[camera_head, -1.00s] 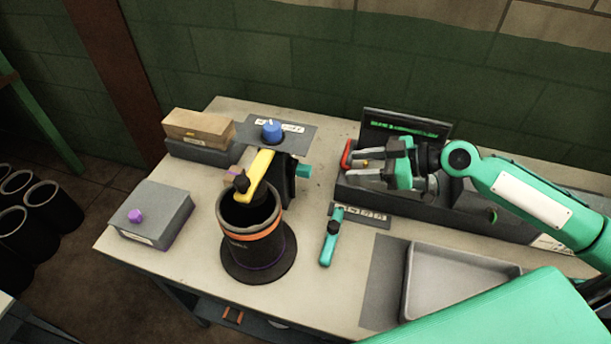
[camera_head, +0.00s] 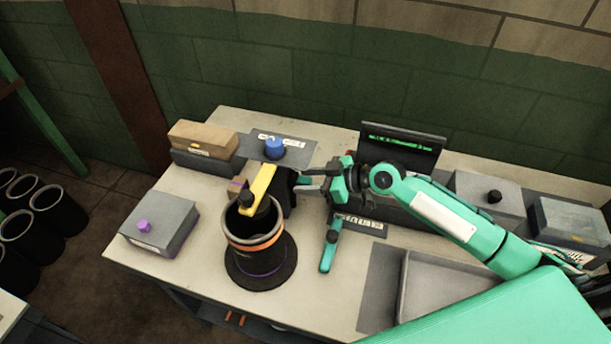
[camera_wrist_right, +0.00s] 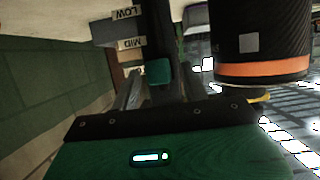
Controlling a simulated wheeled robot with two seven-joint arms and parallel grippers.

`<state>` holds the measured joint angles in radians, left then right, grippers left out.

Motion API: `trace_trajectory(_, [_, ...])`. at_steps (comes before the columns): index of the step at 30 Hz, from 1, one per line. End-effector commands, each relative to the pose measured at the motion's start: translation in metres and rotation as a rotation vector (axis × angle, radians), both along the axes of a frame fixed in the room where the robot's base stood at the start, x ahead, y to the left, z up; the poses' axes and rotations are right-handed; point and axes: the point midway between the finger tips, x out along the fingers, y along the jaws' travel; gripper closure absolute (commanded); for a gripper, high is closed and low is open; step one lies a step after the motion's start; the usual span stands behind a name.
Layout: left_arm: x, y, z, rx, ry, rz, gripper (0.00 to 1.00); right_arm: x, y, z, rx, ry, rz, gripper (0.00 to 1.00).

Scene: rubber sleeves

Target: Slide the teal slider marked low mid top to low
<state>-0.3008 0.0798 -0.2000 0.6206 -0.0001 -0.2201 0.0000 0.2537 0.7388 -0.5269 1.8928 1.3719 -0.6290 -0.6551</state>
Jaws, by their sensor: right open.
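The teal slider (camera_wrist_right: 158,70) shows in the right wrist view as a small block on a dark upright post (camera_wrist_right: 160,30). Labels LOW (camera_wrist_right: 124,14) and MID (camera_wrist_right: 130,43) run beside the post, and the slider sits past MID, by a third, partly hidden label. My right gripper (camera_wrist_right: 158,88) is open, with its fingers to either side of the slider in that view; I cannot tell whether they touch it. In the head view my right gripper (camera_head: 308,180) is at the post's right side and hides the slider. My left gripper is not in view.
A black cylinder with an orange band (camera_head: 258,243) and a yellow lever (camera_head: 258,188) stand close left of the gripper. A blue knob (camera_head: 274,148) is behind. A teal lever (camera_head: 330,248) and a grey tray (camera_head: 450,285) are in front and to the right.

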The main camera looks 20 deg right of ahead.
Motion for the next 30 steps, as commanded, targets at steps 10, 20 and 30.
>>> trace_trajectory(10, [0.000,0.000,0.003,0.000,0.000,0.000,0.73,0.005,0.007,-0.004,-0.001,-0.002,0.001,0.55])
trace_trajectory(20, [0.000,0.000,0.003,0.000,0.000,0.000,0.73,0.005,0.007,-0.004,-0.001,-0.001,0.000,1.00])
trace_trajectory(30, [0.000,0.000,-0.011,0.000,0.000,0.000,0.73,0.005,0.007,-0.017,-0.001,-0.001,0.000,1.00])
